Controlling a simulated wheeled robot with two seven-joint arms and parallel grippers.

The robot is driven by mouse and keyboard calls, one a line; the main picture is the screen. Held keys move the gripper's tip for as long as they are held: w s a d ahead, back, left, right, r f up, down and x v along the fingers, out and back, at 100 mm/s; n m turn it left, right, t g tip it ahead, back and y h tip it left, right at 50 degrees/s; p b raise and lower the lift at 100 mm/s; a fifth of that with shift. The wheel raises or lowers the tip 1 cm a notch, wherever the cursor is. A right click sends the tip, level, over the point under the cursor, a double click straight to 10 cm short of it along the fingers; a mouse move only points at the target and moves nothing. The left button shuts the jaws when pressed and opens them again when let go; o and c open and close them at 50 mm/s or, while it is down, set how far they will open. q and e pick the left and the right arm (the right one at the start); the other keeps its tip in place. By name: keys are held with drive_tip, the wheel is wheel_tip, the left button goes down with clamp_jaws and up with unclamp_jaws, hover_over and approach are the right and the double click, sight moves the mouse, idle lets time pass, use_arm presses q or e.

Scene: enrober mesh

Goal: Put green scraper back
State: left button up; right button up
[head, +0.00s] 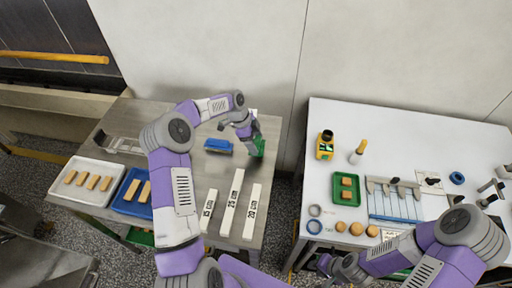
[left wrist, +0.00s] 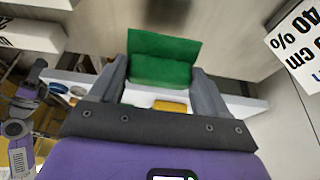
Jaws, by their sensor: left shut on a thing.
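The green scraper (head: 259,148) is at the right part of the steel table, under my left gripper (head: 252,137). In the left wrist view the green scraper (left wrist: 162,60) sits between the two fingers of my left gripper (left wrist: 165,85), which is shut on it. Whether its lower edge touches the table cannot be told. My right gripper (head: 338,267) is low in the head view, by the front edge of the white table; its fingers are too unclear to judge.
A blue block-like tool (head: 218,146) lies left of the scraper on the steel table (head: 232,166). Labelled white bars (head: 231,203) lie in front. A white tray (head: 98,163) and a blue tray (head: 121,205) hold brown pieces at left. A gap separates the white table (head: 400,125).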

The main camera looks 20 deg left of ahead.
use_arm(q)
drive_tip(key=shift+w+f, duration=0.1)
drive_tip(key=shift+f, duration=2)
drive_tip(key=shift+f, duration=0.1)
drive_tip(key=o, duration=1)
drive_tip(key=v, duration=1.2)
drive_tip(key=shift+d, duration=0.1)
drive_tip(key=shift+r, duration=0.2)
